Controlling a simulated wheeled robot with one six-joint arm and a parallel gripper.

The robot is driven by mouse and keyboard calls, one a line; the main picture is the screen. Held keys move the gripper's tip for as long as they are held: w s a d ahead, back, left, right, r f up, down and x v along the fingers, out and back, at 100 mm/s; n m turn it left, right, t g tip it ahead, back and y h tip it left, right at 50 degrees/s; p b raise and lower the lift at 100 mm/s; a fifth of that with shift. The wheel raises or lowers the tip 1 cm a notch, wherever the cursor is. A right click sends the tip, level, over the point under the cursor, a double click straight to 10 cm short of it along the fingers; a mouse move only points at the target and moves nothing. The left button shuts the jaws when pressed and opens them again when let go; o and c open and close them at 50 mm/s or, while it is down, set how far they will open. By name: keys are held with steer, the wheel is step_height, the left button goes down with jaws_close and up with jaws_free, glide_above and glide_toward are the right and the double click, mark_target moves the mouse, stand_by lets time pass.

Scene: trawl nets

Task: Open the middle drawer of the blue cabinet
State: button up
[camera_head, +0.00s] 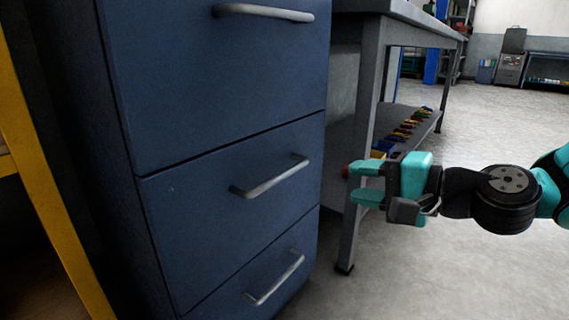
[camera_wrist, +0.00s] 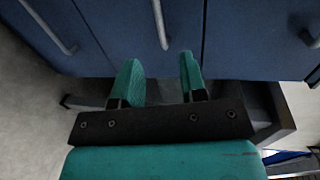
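The blue cabinet (camera_head: 225,150) stands at the left in the head view. Its middle drawer (camera_head: 195,190) looks flush with the front and has a slanting grey bar handle (camera_head: 270,178). My teal-fingered gripper (camera_head: 362,182) is right of that handle, apart from it, with the fingers pointing left towards the cabinet. In the wrist view my gripper (camera_wrist: 159,75) is open and empty. A drawer handle (camera_wrist: 160,22) shows ahead, roughly in line with the gap between the fingers, and does not appear to be between them.
Other handles sit above (camera_head: 263,12) and below (camera_head: 275,280) on the cabinet. A grey workbench (camera_head: 365,130) with coloured items on its low shelf stands behind my gripper. A yellow frame (camera_head: 45,200) is at far left. Floor (camera_head: 450,270) at the right is clear.

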mark_target(287, 175)
steer(key=x, duration=0.5)
steer(key=p+x, duration=0.1)
steer(key=x, duration=0.8)
steer(key=shift+w+a+f+p, duration=0.15)
steer(key=shift+a+f+p, duration=0.15)
steer(key=shift+f, duration=0.1)
steer(key=shift+w+a, duration=0.45)
jaws_close()
